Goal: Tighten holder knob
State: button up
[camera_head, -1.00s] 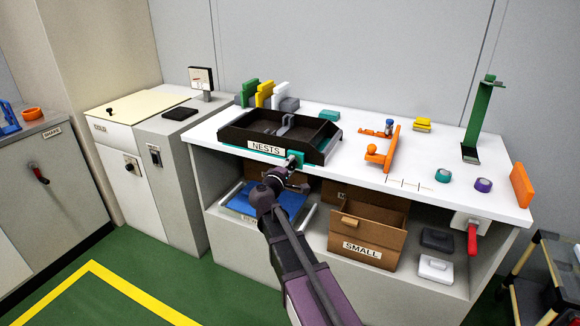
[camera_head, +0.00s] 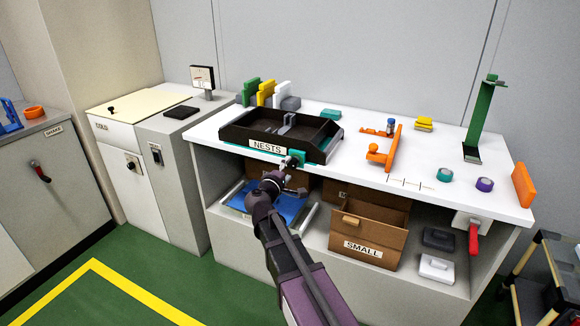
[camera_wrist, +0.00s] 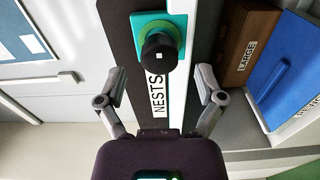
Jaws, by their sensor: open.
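The holder knob (camera_wrist: 159,53) is black and round, with a small white square on its face. It sits on a green ring and a teal block (camera_wrist: 150,22) at the front of the dark NESTS tray. In the head view, the teal block (camera_head: 299,155) is at the tray's front right corner, with the dark knob (camera_head: 289,161) in front. My gripper (camera_wrist: 161,77) is open and empty, its fingers spread to either side below the knob in the wrist view, apart from it. In the head view, my gripper (camera_head: 282,175) is just in front of the tray's edge.
The NESTS tray (camera_head: 240,132) stands on the white bench top (camera_head: 340,178). An orange bracket (camera_head: 383,155) and teal and purple rings (camera_head: 484,185) lie to the right. Below are a blue tray (camera_head: 290,205) and a brown SMALL box (camera_head: 368,230).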

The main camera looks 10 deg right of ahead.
jog(key=v, duration=0.9)
dwell(0.5)
jog(key=s+d+f+m+g+y, duration=0.1)
jog(key=s+d+f+m+g, duration=0.6)
jog(key=d+f, duration=0.25)
jog(key=s+a+f+m+g+y, duration=0.2)
jog(key=s+f+m+g+y, duration=0.2)
jog(key=s+f+g+y, duration=0.65)
notch_tip(320, 180, up, 29)
jog(key=s+t+p, duration=0.1)
jog(key=t+p, duration=0.2)
jog(key=p, duration=2.4)
jog(key=shift+s+f+h, duration=0.15)
jog(key=shift+f+h, duration=0.1)
jog(key=shift+h, duration=0.2)
